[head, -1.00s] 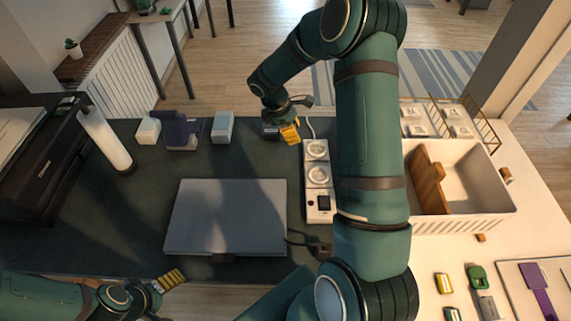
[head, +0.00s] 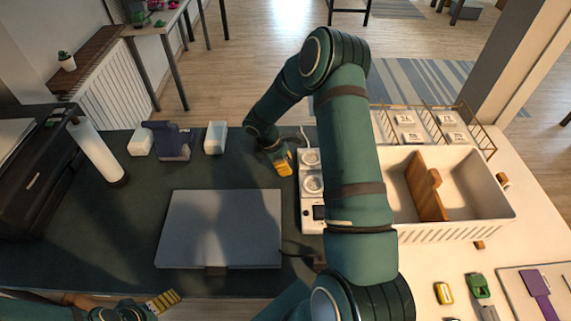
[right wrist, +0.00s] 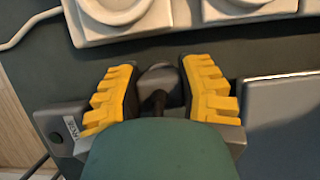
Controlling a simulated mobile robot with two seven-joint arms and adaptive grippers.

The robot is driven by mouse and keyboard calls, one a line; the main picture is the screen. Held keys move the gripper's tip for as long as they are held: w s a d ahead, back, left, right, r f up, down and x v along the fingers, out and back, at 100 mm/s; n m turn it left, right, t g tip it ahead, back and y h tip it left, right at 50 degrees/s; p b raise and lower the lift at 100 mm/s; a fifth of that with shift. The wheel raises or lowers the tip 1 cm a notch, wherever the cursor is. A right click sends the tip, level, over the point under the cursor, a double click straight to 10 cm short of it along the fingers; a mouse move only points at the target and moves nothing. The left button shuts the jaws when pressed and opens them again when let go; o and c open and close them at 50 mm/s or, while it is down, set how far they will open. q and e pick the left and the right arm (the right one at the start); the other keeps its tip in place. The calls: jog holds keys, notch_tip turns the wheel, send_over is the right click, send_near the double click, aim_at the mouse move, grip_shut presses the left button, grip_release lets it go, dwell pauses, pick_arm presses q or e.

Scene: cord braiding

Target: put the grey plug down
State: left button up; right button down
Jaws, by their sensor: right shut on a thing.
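My right gripper (head: 284,166) is low over the dark desk mat, just left of the white power strip (head: 304,213). In the right wrist view its two yellow fingers (right wrist: 160,92) are on either side of the grey plug (right wrist: 158,73), a dark, rounded piece with a dark cord. The gripper is shut on it. Whether the plug touches the mat is unclear. In the head view the plug is hidden by the gripper. My left gripper (head: 163,301) is at the bottom left, in front of the mat's near edge; its opening cannot be made out.
A closed grey laptop (head: 220,230) lies on the mat, near the right gripper; its edge shows in the right wrist view (right wrist: 285,110). Strip sockets (right wrist: 115,8) are close to the fingers. A white divided bin (head: 445,232) stands right. Mat left of the gripper is clear.

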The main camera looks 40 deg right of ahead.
jog(key=shift+r, duration=0.1)
jog(key=shift+f, duration=0.2)
jog(key=c, duration=0.6)
grip_release()
jog(key=shift+r, duration=0.2)
jog(key=p+v, duration=0.1)
jog(key=v, duration=1.1)
jog(key=shift+d+p, duration=0.1)
jog(key=shift+p, duration=0.2)
